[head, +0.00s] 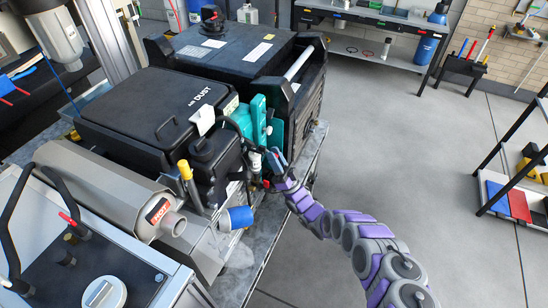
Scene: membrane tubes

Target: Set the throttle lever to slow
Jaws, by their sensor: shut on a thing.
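My purple and grey arm reaches in from the lower right to the near right side of the black and teal engine unit (258,118). My gripper (272,165) is at this side and is shut on a small part there, which looks like the throttle lever. The fingers hide most of this part. Its setting cannot be read at this size. A small red piece (266,185) shows just below the fingers.
A yellow-topped dipstick or handle (185,170), a blue filter (237,218) and a silver muffler (110,190) are left of my gripper. The grey floor (400,150) to the right is clear. A shelf (515,190) stands at the far right.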

